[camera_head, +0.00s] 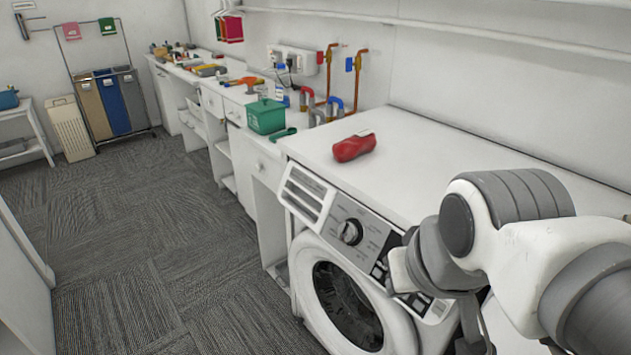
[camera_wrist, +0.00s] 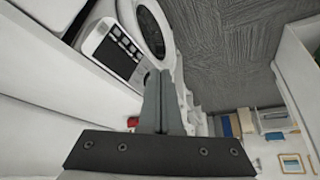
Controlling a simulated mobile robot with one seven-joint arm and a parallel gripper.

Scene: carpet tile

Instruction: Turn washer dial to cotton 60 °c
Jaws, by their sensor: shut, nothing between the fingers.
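The washer (camera_head: 312,247) stands at the right with its control panel facing the room. Its round dial (camera_head: 350,231), black with a light ring, sits left of the middle of the panel, beside the detergent drawer. The markings around it are too small to read. My gripper (camera_wrist: 162,74) is shut and empty in the wrist view, with the washer's panel (camera_wrist: 114,50) and round door (camera_wrist: 151,30) beyond its tips. The dial cannot be made out there. In the head view my arm covers the panel's right end, and the fingers are apart from the dial.
A red object (camera_head: 354,147) lies on the white top (camera_head: 420,150) above the washer. A green basket (camera_head: 266,116) and several tools stand on the counter further left. Laundry bins (camera_head: 112,104) stand at the back. The carpet (camera_head: 165,240) in front of the washer is clear.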

